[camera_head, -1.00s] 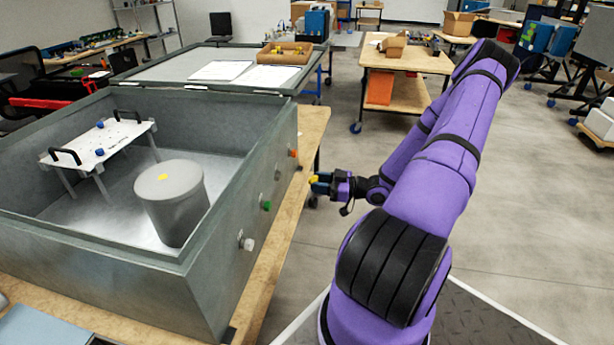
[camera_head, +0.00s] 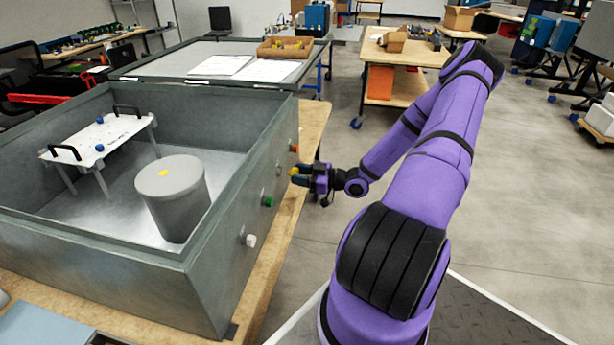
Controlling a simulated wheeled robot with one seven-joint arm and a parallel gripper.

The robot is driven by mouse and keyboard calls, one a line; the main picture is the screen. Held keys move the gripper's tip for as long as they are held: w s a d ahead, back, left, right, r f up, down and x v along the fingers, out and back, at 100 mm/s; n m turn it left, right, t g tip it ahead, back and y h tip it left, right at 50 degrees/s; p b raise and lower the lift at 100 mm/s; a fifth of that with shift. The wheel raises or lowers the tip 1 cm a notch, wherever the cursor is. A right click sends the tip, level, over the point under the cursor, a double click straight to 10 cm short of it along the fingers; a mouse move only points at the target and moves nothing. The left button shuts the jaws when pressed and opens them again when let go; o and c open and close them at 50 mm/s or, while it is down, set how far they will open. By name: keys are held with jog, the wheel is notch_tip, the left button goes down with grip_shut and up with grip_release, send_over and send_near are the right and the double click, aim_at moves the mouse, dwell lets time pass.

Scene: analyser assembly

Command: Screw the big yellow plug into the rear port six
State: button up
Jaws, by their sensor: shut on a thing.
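My gripper (camera_head: 303,178) is at the right side of the grey metal box (camera_head: 225,255), near its far end. It is shut on a yellow plug (camera_head: 294,171), whose tip points left toward the box's right wall. Whether the plug touches the wall cannot be told at this size. Along that wall sit an orange plug (camera_head: 293,148), a green plug (camera_head: 267,201) and a white plug (camera_head: 250,240). A small port (camera_head: 278,171) shows between the orange and green plugs. Port numbers are not readable.
Inside the open box stand a grey cylinder (camera_head: 172,203) and a white plate on legs (camera_head: 98,140) with black handles. The box rests on a wooden bench (camera_head: 314,122). Open floor lies right of my gripper.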

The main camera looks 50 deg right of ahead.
jog(key=n, duration=1.1)
jog(key=shift+w+a, duration=0.2)
jog(key=shift+w, duration=0.15)
jog(key=n, duration=0.5)
jog(key=shift+w+a+n, duration=0.1)
jog(key=shift+w+n, duration=0.05)
jog(key=shift+n, duration=0.15)
jog(key=n, duration=0.5)
jog(key=shift+w+a+n, duration=0.1)
jog(key=shift+w+n, duration=0.05)
jog(key=shift+n, duration=0.15)
jog(key=shift+w+a, duration=0.35)
jog(key=shift+w, duration=0.3)
dwell(1.1)
